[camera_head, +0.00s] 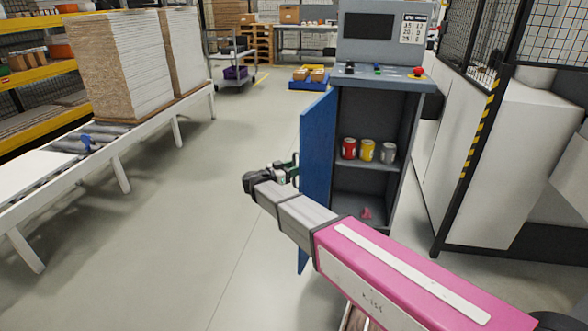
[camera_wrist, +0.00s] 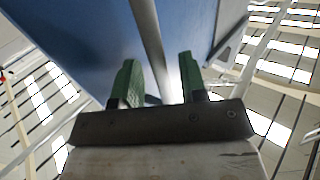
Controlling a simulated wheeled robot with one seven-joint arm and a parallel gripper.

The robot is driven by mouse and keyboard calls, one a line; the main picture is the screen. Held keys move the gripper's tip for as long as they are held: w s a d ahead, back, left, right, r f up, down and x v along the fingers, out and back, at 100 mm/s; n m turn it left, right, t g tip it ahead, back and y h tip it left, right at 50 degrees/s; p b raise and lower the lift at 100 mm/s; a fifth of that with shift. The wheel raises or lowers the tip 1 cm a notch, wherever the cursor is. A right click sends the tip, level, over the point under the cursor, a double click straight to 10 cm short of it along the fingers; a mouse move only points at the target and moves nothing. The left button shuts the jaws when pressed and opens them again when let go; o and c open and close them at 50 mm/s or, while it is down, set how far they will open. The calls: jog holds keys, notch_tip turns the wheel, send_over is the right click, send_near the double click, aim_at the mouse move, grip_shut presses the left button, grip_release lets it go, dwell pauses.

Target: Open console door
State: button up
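The console's blue door (camera_head: 318,150) stands swung open toward the left of the cabinet, and the shelves inside are visible. My gripper (camera_head: 291,170) is at the outer left side of the door, at about mid height. In the wrist view the blue door (camera_wrist: 75,45) fills the upper part. The green fingers of my gripper (camera_wrist: 158,80) are spread apart. A thin grey bar (camera_wrist: 148,40), which looks like the door handle, runs between them. I see space beside the bar, and cannot tell whether a finger touches it.
The grey console (camera_head: 372,85) holds red, yellow and grey cans (camera_head: 367,151) on its shelf and a small pink item (camera_head: 366,213) below. A mesh fence post (camera_head: 475,150) stands at right. A roller conveyor (camera_head: 85,155) with stacked boards runs at left. The floor (camera_head: 205,190) between is clear.

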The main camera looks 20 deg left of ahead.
jog(key=v, duration=1)
